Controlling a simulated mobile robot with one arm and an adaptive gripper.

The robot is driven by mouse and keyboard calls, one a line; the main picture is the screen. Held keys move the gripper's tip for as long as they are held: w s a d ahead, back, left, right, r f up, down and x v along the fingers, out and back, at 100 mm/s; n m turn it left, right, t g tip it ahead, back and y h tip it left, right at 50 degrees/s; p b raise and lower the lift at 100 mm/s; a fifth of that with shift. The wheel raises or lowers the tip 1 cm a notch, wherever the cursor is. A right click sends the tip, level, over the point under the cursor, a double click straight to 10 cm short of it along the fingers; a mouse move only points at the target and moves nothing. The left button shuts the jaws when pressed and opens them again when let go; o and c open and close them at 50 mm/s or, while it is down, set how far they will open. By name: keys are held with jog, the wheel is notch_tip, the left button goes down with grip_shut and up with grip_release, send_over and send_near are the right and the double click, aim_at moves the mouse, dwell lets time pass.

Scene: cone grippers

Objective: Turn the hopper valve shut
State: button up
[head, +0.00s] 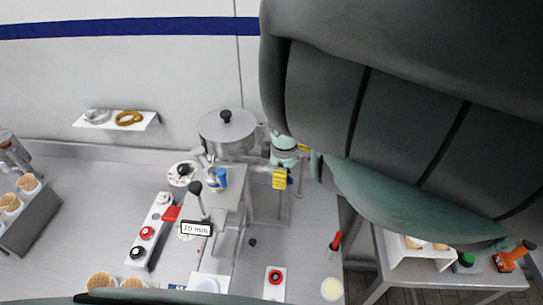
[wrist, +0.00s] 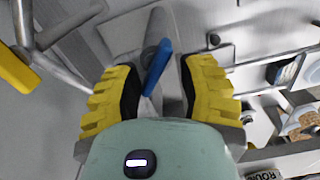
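In the head view my gripper (head: 281,176) is right of the hopper.
A button panel (head: 150,232) lies further left. A yellow handle (wrist: 14,70) is at the wrist view's left edge. My arm hides the head view's upper right.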

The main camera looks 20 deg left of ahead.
jog(key=shift+w+d+n+p, duration=0.25)
jog(key=shift+d+n+p, duration=0.2)
jog(key=shift+n, duration=0.25)
jog(key=shift+r, duration=0.1)
